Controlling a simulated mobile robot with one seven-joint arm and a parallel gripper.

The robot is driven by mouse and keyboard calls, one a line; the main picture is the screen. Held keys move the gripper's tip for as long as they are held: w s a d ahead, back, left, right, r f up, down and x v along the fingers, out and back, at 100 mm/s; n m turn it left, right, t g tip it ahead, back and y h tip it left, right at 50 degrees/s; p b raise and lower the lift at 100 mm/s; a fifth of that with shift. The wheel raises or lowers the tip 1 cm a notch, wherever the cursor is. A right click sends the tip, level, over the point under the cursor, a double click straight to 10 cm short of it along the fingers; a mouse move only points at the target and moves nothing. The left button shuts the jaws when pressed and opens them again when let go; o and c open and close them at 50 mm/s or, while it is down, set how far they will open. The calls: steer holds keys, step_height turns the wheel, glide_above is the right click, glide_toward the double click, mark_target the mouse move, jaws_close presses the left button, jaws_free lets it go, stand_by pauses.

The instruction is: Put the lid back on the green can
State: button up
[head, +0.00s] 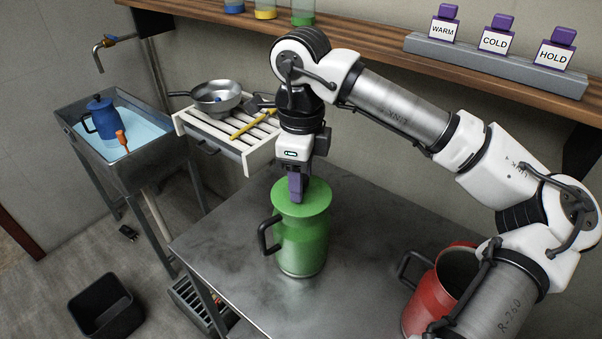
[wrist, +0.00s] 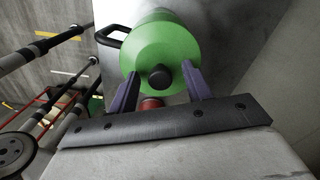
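The green can (head: 303,250) stands upright on the steel table, its black handle to the left. The light green lid (head: 301,197), a flat disc, lies over the can's mouth and looks level. I cannot tell whether it is fully seated. In the wrist view the lid (wrist: 150,50) shows its black knob (wrist: 160,77). My gripper (head: 295,200) points down just above the lid. In the wrist view its purple fingers (wrist: 160,72) are apart on either side of the knob, with gaps showing. In the head view the gripper hides the knob.
An open red can (head: 425,295) stands on the table (head: 355,215) at the right, partly behind my arm. A slatted rack (head: 215,135) with a pan and a sink (head: 140,150) with a blue pot are at the left. A wooden shelf (head: 375,45) runs behind and above.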

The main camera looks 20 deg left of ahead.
step_height(320, 180, up, 14)
steer(key=b, duration=0.1)
stand_by(0.5)
steer(key=shift+f, duration=0.15)
